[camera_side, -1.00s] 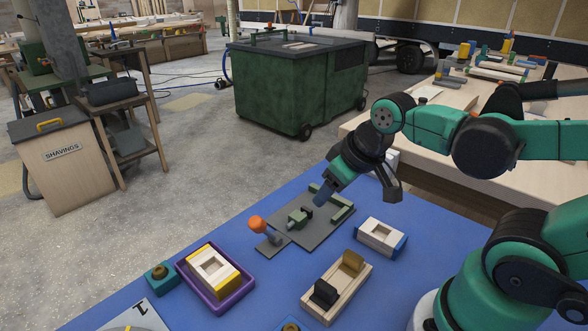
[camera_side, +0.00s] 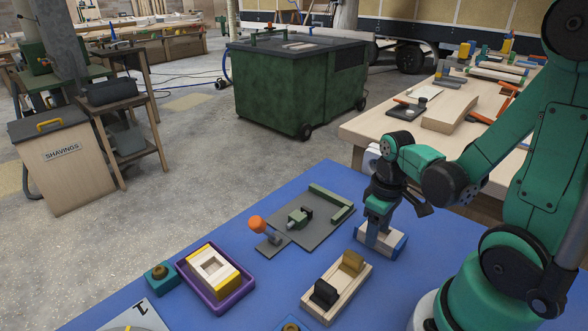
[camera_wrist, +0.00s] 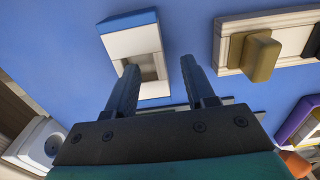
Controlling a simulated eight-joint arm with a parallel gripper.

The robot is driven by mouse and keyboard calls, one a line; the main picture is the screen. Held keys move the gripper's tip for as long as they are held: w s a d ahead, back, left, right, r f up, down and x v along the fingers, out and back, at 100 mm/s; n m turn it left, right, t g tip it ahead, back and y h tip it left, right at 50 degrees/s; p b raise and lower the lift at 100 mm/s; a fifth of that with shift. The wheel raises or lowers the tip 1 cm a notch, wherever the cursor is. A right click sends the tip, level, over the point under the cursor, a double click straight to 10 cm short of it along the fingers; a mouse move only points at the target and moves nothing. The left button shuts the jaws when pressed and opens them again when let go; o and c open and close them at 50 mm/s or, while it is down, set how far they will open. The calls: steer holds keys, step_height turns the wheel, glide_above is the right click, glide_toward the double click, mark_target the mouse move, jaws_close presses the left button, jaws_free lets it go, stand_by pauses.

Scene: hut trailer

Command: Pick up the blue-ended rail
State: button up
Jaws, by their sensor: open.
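The blue-ended rail (camera_side: 398,246) is a pale block with blue ends and a square opening in its top. It lies on the blue mat at the right in the side view, partly hidden by my gripper (camera_side: 376,233). In the wrist view the rail (camera_wrist: 133,42) is at upper left. My gripper (camera_wrist: 160,68) is open and points down over it. One finger overlaps the square opening and the other is just right of the rail's side. I cannot tell whether the fingers touch it.
A wooden holder with dark and tan blocks (camera_side: 328,298) stands close at front left of the rail. A grey plate with a green clamp (camera_side: 327,228) lies to the left. A purple tray (camera_side: 239,294) holds a yellow-ended rail (camera_side: 207,262). Bare blue mat lies between them.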

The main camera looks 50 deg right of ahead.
steer(key=shift+f, duration=0.55)
jaws_close()
steer(key=shift+r, duration=0.15)
